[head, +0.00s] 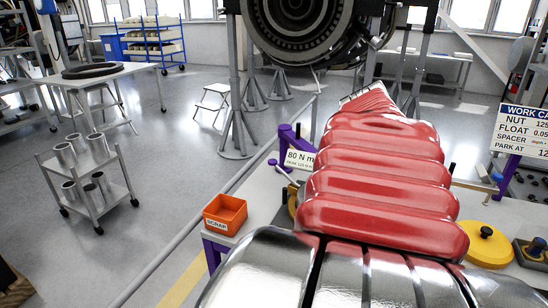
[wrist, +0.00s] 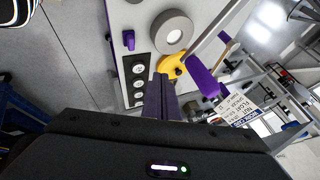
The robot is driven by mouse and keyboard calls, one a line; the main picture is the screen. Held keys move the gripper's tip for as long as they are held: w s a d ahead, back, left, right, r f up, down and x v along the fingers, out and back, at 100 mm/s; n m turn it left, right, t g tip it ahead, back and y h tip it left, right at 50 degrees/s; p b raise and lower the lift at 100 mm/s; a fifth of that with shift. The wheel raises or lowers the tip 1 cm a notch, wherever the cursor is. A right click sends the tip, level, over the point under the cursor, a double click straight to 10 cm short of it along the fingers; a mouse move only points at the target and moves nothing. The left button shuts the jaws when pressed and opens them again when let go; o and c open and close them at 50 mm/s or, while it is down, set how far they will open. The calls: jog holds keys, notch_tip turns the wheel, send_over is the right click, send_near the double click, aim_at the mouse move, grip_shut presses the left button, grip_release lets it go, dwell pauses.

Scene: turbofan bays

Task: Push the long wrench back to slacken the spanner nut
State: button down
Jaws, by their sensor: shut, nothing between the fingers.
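In the head view a thin rod with a purple ball end (head: 272,162) shows beside my red arm, near the 80 N m sign (head: 300,158). It may be the handle of the long wrench; the rest is hidden behind my arm. I cannot make out the spanner nut in either view. My gripper (wrist: 160,97) shows in the wrist view as two dark purple fingers close together, shut and empty, pointing over the bench. Its tips appear close to a yellow part (wrist: 172,66) in the picture; I cannot tell whether they touch. The head view does not show the fingers.
An orange scrap bin (head: 225,214) stands on the bench's left edge. A yellow disc with a black knob (head: 488,246) lies to the right. A work card (head: 522,130) stands behind it. The wrist view shows a grey ring (wrist: 173,32) and a purple bracket (wrist: 206,80).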

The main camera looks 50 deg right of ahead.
jog(key=v, duration=0.8)
jog(key=shift+s+a, duration=0.3)
jog(key=shift+a, duration=0.1)
jog(key=shift+r, duration=0.1)
